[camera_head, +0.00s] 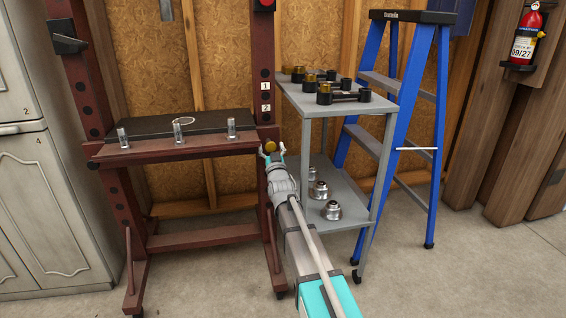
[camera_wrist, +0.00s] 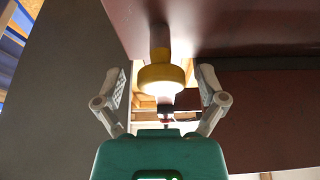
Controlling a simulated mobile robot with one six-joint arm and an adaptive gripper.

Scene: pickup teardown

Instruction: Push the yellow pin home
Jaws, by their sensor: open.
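The yellow pin (camera_head: 269,146) sticks out from the right post of the dark red press frame (camera_head: 245,145). In the wrist view the round yellow head of the pin (camera_wrist: 160,77) sits on a metal shaft that runs up to the dark red steel (camera_wrist: 230,25), with a length of shaft bare between them. My gripper (camera_head: 274,156) is right at the pin, and its two fingers stand apart on either side of the yellow head in the wrist view (camera_wrist: 163,85). Gaps show between the head and both fingers, so it is not gripped.
A grey cart (camera_head: 304,104) with dark metal parts on top and silver parts below stands just right of my gripper. A blue stepladder (camera_head: 374,80) is beyond it. Grey cabinets (camera_head: 35,190) are at the left.

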